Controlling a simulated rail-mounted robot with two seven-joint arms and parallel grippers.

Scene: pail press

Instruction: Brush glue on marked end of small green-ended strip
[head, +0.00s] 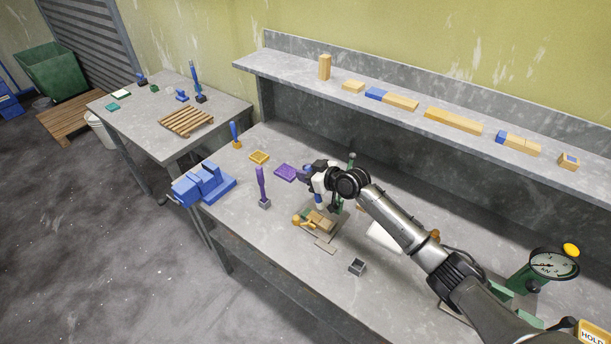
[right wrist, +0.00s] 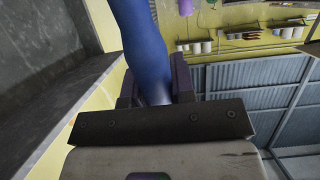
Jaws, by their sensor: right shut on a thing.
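My right gripper (head: 307,174) is above the middle of the workbench. In the right wrist view its dark purple fingers (right wrist: 153,88) are shut on a blue handle (right wrist: 140,45), seemingly a brush handle. Its far end is out of view. My left gripper is not in view.
A small grey holder (head: 357,267) stands near the front edge. A shelf (head: 415,112) with wooden blocks runs behind.

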